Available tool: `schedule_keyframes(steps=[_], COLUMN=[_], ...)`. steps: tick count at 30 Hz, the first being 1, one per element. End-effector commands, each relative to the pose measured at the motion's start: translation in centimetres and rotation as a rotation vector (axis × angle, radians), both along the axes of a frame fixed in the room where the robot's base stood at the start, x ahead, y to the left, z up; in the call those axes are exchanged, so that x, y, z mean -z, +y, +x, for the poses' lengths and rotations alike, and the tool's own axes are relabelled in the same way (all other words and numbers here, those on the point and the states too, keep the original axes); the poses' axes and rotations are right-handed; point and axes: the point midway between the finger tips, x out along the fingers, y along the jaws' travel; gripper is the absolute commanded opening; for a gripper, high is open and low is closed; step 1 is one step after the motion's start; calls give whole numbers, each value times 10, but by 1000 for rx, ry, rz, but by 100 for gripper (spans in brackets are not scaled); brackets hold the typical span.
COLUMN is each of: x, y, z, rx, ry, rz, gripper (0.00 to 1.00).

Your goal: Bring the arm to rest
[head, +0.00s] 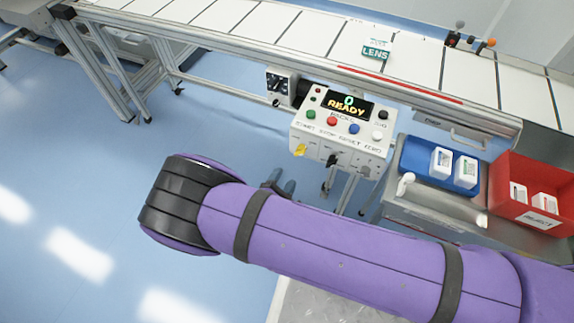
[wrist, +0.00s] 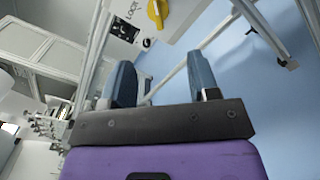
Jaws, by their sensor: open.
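My arm, in a purple cover with dark bands, stretches across the lower part of the head view. My gripper shows in the wrist view (wrist: 163,85), with its two grey-blue fingers apart and nothing between them. In the head view, small grey-blue finger shapes (head: 283,183) show just beyond the arm, partly hidden by it. They are below the control box (head: 343,130), over the blue floor, and appear clear of it. In the wrist view, a yellow knob (wrist: 157,12) on a white panel is above the fingers.
A white conveyor (head: 290,35) runs along the back, with a LENS block (head: 376,50) on it. The control box display reads READY. On the right, a blue bin (head: 409,160) and a red bin (head: 506,165) hold white boxes. Blue floor (head: 90,200) is open at left.

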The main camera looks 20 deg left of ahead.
Motion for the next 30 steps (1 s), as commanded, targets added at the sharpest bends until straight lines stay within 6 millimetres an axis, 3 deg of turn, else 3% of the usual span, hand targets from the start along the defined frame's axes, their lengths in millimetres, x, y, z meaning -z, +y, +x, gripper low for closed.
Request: schedule_keyframes(steps=[7,11,14,20,30], x=[-1,-14,-39,-109,-222], y=[0,-2,-6,-32,-98], z=[0,8,24,63,111], rx=[1,44,128,360,723], ry=[0,7,24,78,192], rz=[1,16,49,137,319], gripper=[55,55,55,55,55])
